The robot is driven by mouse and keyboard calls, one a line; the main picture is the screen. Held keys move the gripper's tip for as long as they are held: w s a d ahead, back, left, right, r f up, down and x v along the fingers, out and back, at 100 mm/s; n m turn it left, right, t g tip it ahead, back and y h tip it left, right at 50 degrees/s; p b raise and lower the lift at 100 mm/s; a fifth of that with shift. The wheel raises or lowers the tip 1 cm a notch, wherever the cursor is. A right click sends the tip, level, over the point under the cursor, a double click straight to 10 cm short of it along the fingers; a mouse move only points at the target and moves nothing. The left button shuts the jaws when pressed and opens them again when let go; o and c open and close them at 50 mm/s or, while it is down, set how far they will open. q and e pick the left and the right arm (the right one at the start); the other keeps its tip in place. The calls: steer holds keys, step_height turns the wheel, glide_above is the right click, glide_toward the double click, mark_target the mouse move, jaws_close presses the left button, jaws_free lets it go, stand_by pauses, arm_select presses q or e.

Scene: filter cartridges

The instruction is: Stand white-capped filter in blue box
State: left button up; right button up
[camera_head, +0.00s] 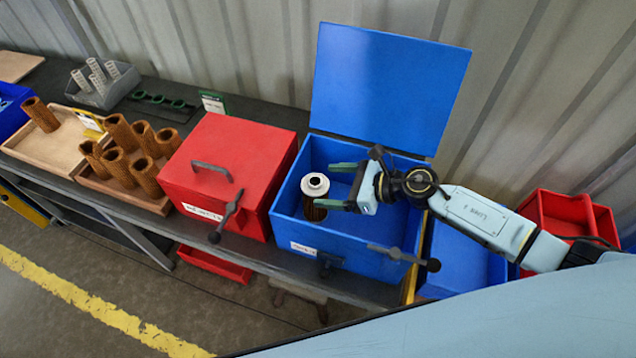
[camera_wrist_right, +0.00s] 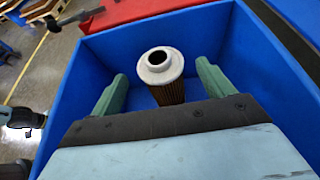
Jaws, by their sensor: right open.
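The white-capped filter (camera_head: 315,186) stands upright inside the blue box (camera_head: 285,222), towards its left side. It has a brown pleated body and a white ring cap with a dark hole. The blue box's lid (camera_head: 388,85) is raised at the back. My right gripper (camera_head: 332,185) is open, its green fingers pointing left at the filter. In the right wrist view the filter (camera_wrist_right: 162,70) sits between and beyond the fingertips (camera_wrist_right: 160,82), with gaps on both sides. The filter's base is hidden. My left gripper is not in view.
A closed red box (camera_head: 235,155) stands just left of the blue box. Several brown cartridges (camera_head: 118,131) stand in a wooden tray further left. A grey rack (camera_head: 104,87) holds pale cartridges. Red bins (camera_head: 565,215) lie at the right, behind my arm.

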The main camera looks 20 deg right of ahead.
steer(key=v, duration=0.7)
steer(key=shift+s+b, duration=0.15)
steer(key=shift+b, duration=0.3)
